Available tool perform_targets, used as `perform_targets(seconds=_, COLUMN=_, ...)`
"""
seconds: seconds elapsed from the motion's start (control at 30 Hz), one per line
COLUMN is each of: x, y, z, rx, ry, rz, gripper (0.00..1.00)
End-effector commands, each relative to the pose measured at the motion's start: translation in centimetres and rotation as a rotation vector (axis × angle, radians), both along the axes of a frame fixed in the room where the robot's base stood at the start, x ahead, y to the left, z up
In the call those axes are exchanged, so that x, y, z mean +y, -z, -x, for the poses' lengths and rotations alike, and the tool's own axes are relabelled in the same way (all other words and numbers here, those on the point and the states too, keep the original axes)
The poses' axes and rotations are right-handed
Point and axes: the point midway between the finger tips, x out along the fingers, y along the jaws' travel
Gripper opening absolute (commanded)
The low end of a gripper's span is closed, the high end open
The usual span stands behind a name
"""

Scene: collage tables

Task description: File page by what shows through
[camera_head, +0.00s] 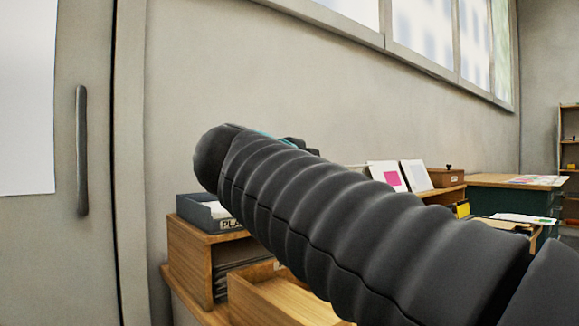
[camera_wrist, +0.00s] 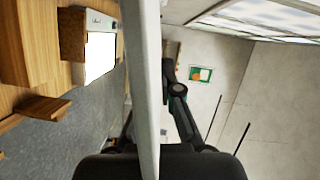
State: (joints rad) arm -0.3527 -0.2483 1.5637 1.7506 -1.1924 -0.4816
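A pale, flat page (camera_wrist: 143,60) shows nearly edge-on down the middle of the wrist view. My gripper (camera_wrist: 164,82) has a finger pressed close to its right side; the other finger is mostly hidden behind it. It appears shut on the page. What is on the page's faces cannot be seen. In the head view my dark arm hides the gripper and the page. A grey tray (camera_head: 203,218) holding white sheets stands on a wooden shelf unit (camera_head: 190,250); its label begins "PLA", the rest is covered. Two white cards lean farther back, one with a pink square (camera_head: 393,178), one plainer (camera_head: 417,175).
An open wooden tray (camera_head: 285,303) sits low in front of the shelf unit. A lidded wooden box (camera_head: 447,177) stands beside the cards. A dark green table (camera_head: 510,202) with papers is at right. The wall (camera_head: 200,80) is close behind; a grey door (camera_head: 85,265) is at left.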

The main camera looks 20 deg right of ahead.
Motion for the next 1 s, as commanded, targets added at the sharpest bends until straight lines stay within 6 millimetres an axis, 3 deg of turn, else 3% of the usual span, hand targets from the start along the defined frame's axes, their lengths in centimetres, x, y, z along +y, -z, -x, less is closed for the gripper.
perform_targets(seconds=1.0, x=5.1, y=-0.2, z=-13.1, rx=0.001, ry=0.000, rz=0.001, gripper=0.00)
